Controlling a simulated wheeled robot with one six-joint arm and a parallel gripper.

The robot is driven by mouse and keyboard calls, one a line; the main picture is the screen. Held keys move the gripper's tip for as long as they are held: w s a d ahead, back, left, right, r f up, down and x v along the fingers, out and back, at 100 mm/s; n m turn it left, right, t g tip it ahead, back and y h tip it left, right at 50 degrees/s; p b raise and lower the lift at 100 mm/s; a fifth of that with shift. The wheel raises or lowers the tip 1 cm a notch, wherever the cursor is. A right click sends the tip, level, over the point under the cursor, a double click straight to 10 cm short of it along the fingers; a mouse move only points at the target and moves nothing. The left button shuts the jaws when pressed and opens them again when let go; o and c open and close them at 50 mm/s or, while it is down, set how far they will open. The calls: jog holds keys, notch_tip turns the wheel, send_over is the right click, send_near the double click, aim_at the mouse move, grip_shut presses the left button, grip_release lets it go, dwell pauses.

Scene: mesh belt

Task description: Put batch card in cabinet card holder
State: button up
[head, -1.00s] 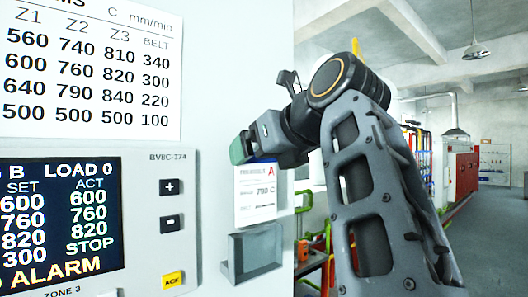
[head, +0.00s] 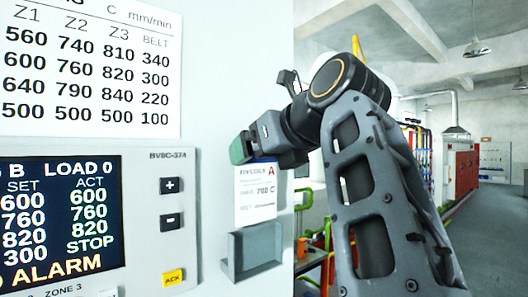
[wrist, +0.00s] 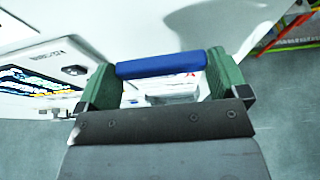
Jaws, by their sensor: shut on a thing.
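The batch card (head: 256,205) is a white upright sheet with a red letter A and "C" text, hanging below my gripper (head: 243,148) in front of the cabinet face. In the wrist view its blue top bar (wrist: 160,65) spans between the green fingers of my gripper, which is shut on it. The card holder (head: 252,252) is a grey open-topped pocket on the cabinet. The card hangs above it, with its bottom edge near the pocket's top. The head view does not show clearly whether they touch.
The cabinet face carries a control panel (head: 172,219) with a lit display (head: 60,215) left of the holder, and a number chart (head: 90,70) above. The cabinet's right edge lies close beside the holder. Beyond it are a green-framed rack and open grey floor (head: 495,225).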

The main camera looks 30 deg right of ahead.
jog(key=shift+f+b, duration=3.4)
jog(key=shift+f, duration=1)
jog(key=o, duration=0.8)
jog(key=p, duration=0.3)
send_near(258, 204)
jog(key=shift+v, duration=2.65)
